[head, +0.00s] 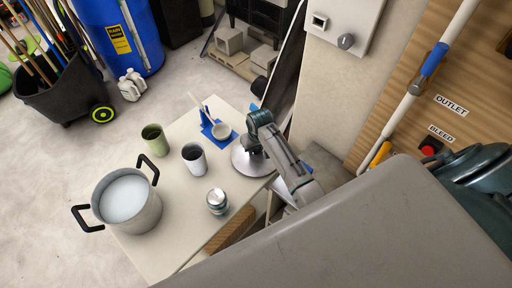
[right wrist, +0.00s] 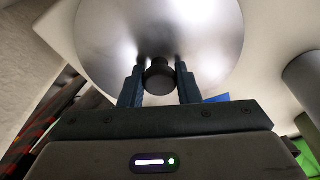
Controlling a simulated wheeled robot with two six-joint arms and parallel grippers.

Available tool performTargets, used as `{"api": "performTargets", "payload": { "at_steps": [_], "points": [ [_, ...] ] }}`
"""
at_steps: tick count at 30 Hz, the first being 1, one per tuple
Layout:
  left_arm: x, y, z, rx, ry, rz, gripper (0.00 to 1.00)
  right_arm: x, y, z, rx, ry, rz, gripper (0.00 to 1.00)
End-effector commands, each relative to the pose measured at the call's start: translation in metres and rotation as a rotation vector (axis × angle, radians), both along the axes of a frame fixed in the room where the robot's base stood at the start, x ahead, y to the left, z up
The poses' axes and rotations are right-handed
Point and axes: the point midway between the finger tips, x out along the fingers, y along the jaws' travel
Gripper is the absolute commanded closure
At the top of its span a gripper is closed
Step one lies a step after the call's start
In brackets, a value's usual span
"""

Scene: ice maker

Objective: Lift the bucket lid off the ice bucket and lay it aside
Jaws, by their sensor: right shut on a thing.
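The bucket lid is a shiny round metal disc (head: 243,163) at the right side of the white table in the head view. My right gripper (head: 254,147) is over it, and the right wrist view shows both fingers shut on its dark knob (right wrist: 160,76). The lid's plate (right wrist: 160,28) fills the top of that view. Whether it rests on the table or hangs just above cannot be told. The ice bucket (head: 151,214) is a metal pot with two black handles at the table's left. It is uncovered, with whitish contents showing. My left gripper is out of view.
A green cup (head: 155,139), a grey cup (head: 195,160) and a small metal jar (head: 217,202) stand on the table (head: 182,225). A wall is close at the right.

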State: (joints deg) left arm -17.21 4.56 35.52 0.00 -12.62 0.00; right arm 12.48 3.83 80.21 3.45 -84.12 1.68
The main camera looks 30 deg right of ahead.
Motion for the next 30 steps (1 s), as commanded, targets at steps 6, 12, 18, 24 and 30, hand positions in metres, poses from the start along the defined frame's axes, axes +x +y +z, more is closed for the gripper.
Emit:
{"api": "performTargets", "payload": {
  "at_steps": [6, 12, 18, 24, 30],
  "points": [
    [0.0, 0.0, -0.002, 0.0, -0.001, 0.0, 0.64, 0.0, 0.0, -0.005, 0.0, 0.0, 0.0, 0.98],
    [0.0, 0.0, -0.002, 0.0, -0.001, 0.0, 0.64, 0.0, 0.0, -0.007, 0.0, 0.0, 0.0, 0.63],
    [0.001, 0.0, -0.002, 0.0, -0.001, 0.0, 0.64, 0.0, 0.0, -0.007, 0.0, 0.0, 0.0, 0.45],
    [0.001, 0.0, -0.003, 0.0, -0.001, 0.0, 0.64, 0.0, 0.0, -0.006, 0.0, 0.0, 0.0, 0.45],
    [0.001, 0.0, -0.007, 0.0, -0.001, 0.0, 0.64, -0.003, 0.0, 0.013, 0.0, -0.002, 0.0, 0.45]
  ]
}}
